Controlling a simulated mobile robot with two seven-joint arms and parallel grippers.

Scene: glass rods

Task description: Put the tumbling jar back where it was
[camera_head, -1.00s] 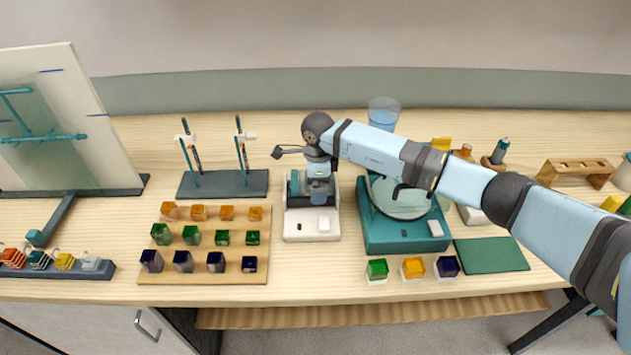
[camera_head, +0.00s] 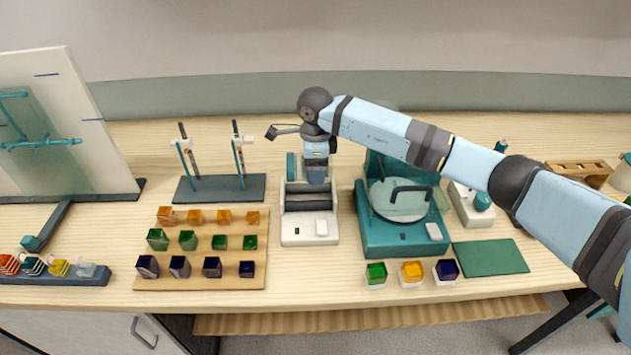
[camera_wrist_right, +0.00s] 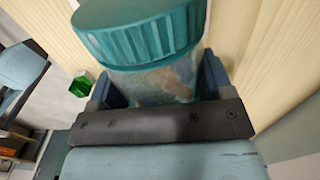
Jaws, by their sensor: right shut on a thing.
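The tumbling jar (camera_wrist_right: 145,45) fills the top of the right wrist view. It has a ribbed teal lid and a clear body with mottled, coloured contents. My right gripper (camera_wrist_right: 155,88) is shut on the jar's body, with a finger on each side. In the head view my right gripper (camera_head: 316,176) points down over the white tumbler (camera_head: 296,232), which has dark rollers and a teal end part at its back left. The jar cannot be made out in the head view. My left gripper is not in view.
A dark stand with two uprights (camera_head: 220,188) and a wooden board of coloured cubes (camera_head: 205,283) lie left. A teal machine with a glass disc (camera_head: 390,238) is close on the right. Several coloured cubes and a green mat (camera_head: 490,257) are at the front right.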

